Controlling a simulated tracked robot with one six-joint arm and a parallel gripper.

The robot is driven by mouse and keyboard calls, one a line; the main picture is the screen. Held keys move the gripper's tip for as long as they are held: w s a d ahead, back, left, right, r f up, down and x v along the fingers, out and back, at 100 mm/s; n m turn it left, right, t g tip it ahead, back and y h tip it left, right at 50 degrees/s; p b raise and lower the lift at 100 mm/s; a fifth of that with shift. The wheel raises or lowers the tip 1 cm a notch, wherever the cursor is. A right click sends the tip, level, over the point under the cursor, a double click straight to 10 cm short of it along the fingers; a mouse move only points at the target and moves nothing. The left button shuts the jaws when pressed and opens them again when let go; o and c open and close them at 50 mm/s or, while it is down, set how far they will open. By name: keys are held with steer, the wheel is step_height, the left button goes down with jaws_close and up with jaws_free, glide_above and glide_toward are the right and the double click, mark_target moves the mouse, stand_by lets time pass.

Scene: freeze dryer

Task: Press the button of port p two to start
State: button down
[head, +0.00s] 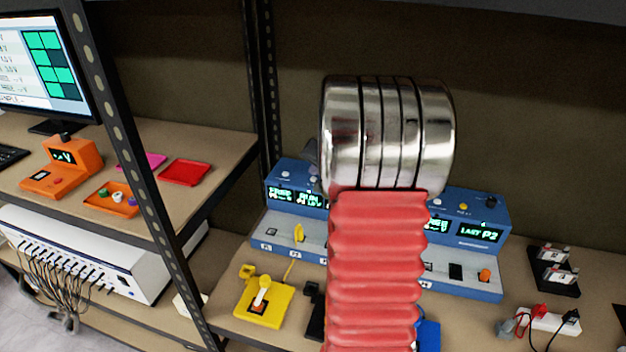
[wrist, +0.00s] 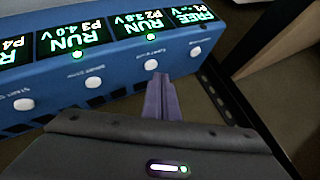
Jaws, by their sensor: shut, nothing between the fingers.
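A long blue unit (wrist: 120,70) fills the upper wrist view. Its displays read FREE P1, RUN P2 3.8 V (wrist: 152,20), RUN P3 4.0 V (wrist: 68,37) and P4, cut off at left. Green lights show at the P2 and P3 displays. White round buttons line the face below. My gripper (wrist: 160,76) is shut and empty, its purple fingertips just below one white button (wrist: 150,65); I cannot tell whether they touch. In the head view the blue unit (head: 340,262) is partly hidden behind my arm, and its right display reads LAST P2 (head: 480,232).
A yellow block with a lever (head: 262,300) stands in front of the unit at left. A black holder (head: 553,270) and a white strip with cables (head: 548,320) lie at right. A shelf post (head: 140,170) rises at left. An orange device (head: 62,168) stands on the left shelf.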

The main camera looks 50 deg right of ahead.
step_height(320, 180, up, 6)
stand_by(0.9)
stand_by(0.7)
